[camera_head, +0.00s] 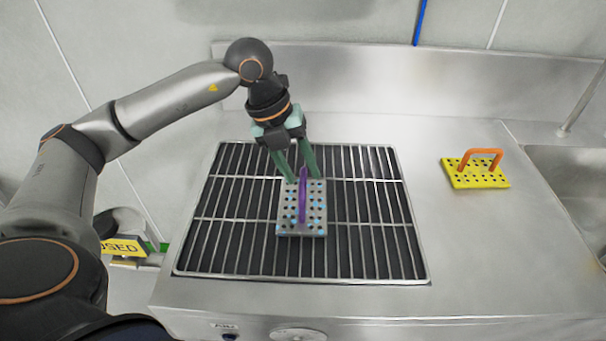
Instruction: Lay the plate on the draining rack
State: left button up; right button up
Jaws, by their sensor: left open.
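A grey perforated plate (289,223) with blue marks and an upright purple handle (302,198) lies on the draining rack (235,217), near its middle. The rack is a metal grid of bars set into the steel counter. My left gripper (302,178) comes down from above with its green fingers open, one on each side of the top of the purple handle. I cannot tell whether the fingers touch the handle. A second plate, yellow with an orange handle (475,173), lies on the counter right of the rack. My right gripper is not in view.
A sink basin (575,170) is at the far right, with a metal pipe above it. A steel backsplash (400,85) runs behind the counter. The counter between the rack and the yellow plate is clear. A yellow sign (122,247) is at lower left.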

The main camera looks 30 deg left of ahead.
pick_arm(q)
jog(key=v, duration=1)
dwell(1.2)
